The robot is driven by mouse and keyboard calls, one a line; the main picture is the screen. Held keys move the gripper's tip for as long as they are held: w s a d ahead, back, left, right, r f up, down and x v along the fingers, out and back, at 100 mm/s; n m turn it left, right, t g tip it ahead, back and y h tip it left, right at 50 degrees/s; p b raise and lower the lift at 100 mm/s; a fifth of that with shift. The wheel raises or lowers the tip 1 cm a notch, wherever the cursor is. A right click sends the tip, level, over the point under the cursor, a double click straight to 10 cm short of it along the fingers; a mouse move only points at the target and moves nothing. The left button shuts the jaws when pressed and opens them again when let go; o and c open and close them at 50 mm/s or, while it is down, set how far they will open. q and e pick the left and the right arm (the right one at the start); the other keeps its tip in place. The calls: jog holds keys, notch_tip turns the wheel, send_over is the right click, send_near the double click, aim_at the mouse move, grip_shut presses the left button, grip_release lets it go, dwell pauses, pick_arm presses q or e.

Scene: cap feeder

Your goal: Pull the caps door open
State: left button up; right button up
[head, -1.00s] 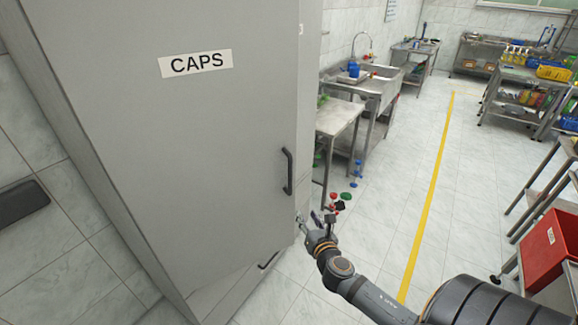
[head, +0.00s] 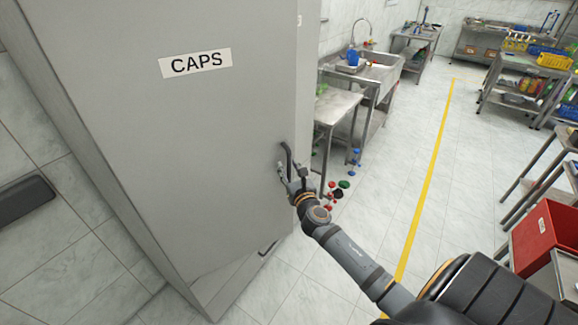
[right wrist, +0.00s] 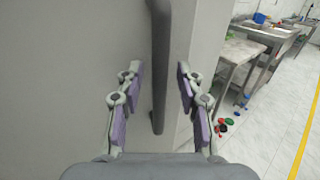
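The caps door (head: 190,140) is a tall grey cabinet door with a "CAPS" label (head: 195,62). It looks shut. Its black vertical handle (head: 287,155) is near the door's right edge. My right gripper (head: 292,176) is at the lower part of the handle. In the right wrist view the handle (right wrist: 160,70) stands between the two open fingers of the right gripper (right wrist: 158,95), with a gap visible on both sides. Whether the fingertips reach past the bar is hard to tell. My left gripper is not in view.
A steel table (head: 338,108) and sink (head: 372,72) stand behind to the right. Several coloured caps (head: 338,190) lie on the floor. A red bin (head: 545,242) is at the right. The floor around the yellow line is clear.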

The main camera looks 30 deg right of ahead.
jog(key=shift+w, duration=0.1)
grip_shut()
dwell(0.8)
